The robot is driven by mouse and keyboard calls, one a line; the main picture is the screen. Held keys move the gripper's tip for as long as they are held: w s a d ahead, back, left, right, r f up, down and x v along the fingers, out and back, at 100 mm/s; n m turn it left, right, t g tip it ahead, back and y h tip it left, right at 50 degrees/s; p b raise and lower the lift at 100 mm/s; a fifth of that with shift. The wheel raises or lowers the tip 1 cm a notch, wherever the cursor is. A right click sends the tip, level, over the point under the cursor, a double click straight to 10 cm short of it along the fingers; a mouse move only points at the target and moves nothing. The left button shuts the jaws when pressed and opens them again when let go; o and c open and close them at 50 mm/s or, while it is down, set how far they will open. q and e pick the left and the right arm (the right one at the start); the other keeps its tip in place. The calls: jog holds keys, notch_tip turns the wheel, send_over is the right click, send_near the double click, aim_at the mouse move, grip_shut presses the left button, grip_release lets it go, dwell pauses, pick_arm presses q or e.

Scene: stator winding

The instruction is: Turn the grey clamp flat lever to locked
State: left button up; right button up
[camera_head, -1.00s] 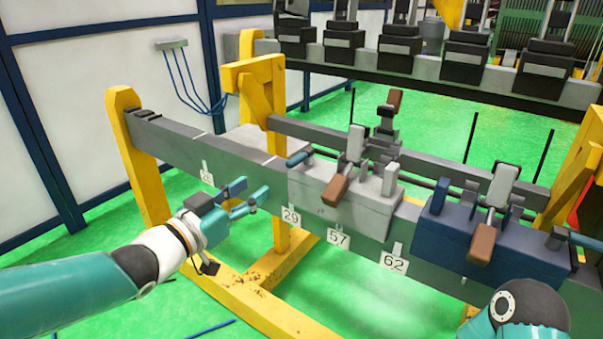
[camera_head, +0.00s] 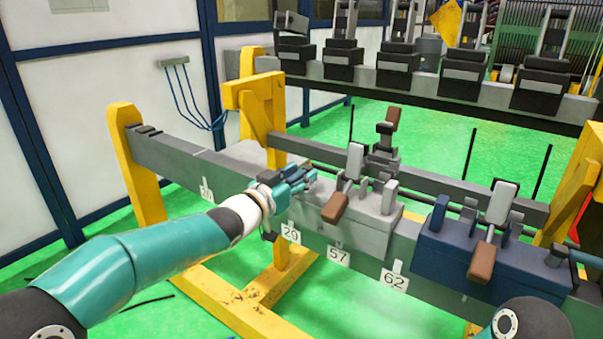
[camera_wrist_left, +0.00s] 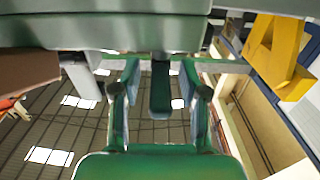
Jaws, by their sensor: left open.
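The grey clamp (camera_head: 362,225) sits on the beam right of centre in the head view, with an upright grey arm and a brown handle (camera_head: 335,207). Its flat lever (camera_wrist_left: 160,92) shows in the left wrist view as a dark green bar between my left fingers. In the head view my gripper largely hides that lever. My left gripper (camera_head: 301,180) is open at the clamp's left end, with one finger on each side of the lever and visible gaps to it. My right gripper is out of the head view.
A blue clamp (camera_head: 475,262) with a brown handle stands to the right on the same grey beam (camera_head: 160,155). A rack of black clamps (camera_head: 397,67) stands behind.

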pick_arm(q)
jog(key=shift+w+d, duration=0.15)
jog(key=shift+w, duration=0.05)
grip_shut()
